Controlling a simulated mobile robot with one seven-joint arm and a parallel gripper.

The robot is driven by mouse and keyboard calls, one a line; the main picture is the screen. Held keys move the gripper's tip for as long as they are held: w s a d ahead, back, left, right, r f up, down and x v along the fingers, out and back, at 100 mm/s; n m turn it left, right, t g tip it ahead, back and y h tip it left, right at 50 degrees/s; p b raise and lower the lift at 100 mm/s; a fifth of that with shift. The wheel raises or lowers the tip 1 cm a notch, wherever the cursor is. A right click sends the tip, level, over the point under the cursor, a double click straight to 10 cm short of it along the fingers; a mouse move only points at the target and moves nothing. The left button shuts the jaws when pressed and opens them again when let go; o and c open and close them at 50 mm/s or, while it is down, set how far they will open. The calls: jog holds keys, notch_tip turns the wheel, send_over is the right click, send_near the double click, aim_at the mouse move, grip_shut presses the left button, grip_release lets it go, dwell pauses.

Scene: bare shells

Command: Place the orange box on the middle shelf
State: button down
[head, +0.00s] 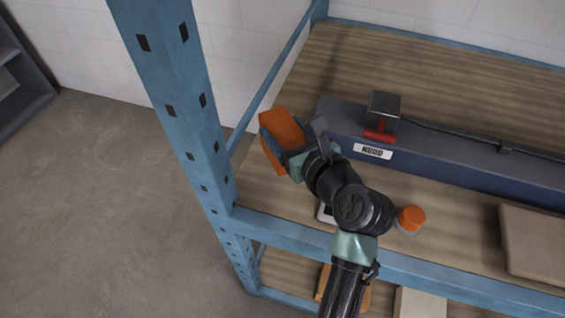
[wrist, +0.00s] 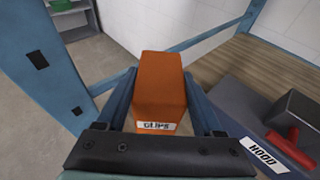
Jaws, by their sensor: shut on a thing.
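The orange box (head: 282,128) is held in my gripper (head: 283,142) above the left end of a wooden shelf. In the wrist view the orange box (wrist: 160,85) sits between the two fingers of my gripper (wrist: 160,103), with a label reading "CLIPS" facing the camera. The shelf (head: 330,60) has a wooden board and a blue metal frame. A lower board (head: 285,272) shows beneath it. I cannot tell from these views which level is the middle one.
A long dark-blue box (head: 460,170) labelled "HOOD" lies on the shelf, with a grey box and red handle (head: 380,133). An orange-topped object (head: 411,218) and a cardboard box (head: 533,243) stand near the front. A blue post (head: 180,100) rises at left.

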jog(key=f, duration=0.2)
jog(key=s+f, duration=0.1)
jog(key=f, duration=0.1)
jog(key=shift+f, duration=0.2)
jog(key=shift+w+f+b, duration=0.1)
jog(key=shift+f+b, duration=0.3)
jog(key=shift+f, duration=1.95)
jog(key=shift+f, duration=0.1)
jog(key=shift+c, duration=0.2)
grip_release()
